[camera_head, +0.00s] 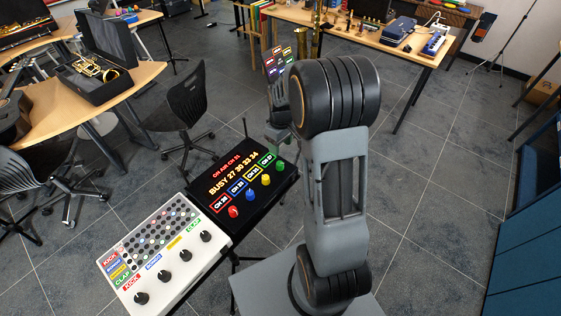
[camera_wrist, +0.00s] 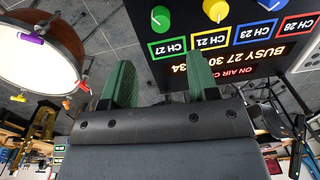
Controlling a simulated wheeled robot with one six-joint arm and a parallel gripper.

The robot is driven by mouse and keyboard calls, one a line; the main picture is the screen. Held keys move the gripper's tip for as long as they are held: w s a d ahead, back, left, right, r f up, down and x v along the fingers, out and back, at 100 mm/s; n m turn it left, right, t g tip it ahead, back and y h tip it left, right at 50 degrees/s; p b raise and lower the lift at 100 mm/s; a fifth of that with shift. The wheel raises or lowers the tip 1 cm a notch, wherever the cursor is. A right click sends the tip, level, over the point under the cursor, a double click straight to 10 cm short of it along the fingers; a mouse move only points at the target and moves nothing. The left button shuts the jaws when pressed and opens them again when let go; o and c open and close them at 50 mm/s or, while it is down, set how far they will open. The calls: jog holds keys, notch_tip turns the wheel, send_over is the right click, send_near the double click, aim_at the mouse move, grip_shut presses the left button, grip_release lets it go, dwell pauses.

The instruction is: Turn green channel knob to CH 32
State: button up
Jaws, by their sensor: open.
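The black channel box (camera_head: 224,215) has a lit display, a row of coloured labels and red, blue, yellow and green knobs. The green knob (camera_head: 266,161) is at its right end, by a green label reading CH 27. In the wrist view the box is upside down. There the green knob (camera_wrist: 160,17) is at the top, beyond the CH 27 label (camera_wrist: 167,46). My gripper (camera_wrist: 160,66) is open and empty, its two green fingers pointing toward the box's green end, apart from the knob. In the head view my arm hides much of the gripper.
The yellow knob (camera_wrist: 215,9) is close beside the green one. The display reads ON AIR CH 31 and BUSY 27 30 33 34. A white drum machine (camera_head: 160,250) adjoins the box on the left. A round drum (camera_wrist: 38,48) shows at left in the wrist view.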

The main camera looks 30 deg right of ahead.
aim_at(280, 163)
notch_tip(280, 163, down, 10)
jog(key=shift+a+f+p, duration=0.1)
jog(key=shift+a+p, duration=0.05)
jog(key=shift+p, duration=0.45)
jog(key=shift+c, duration=0.3)
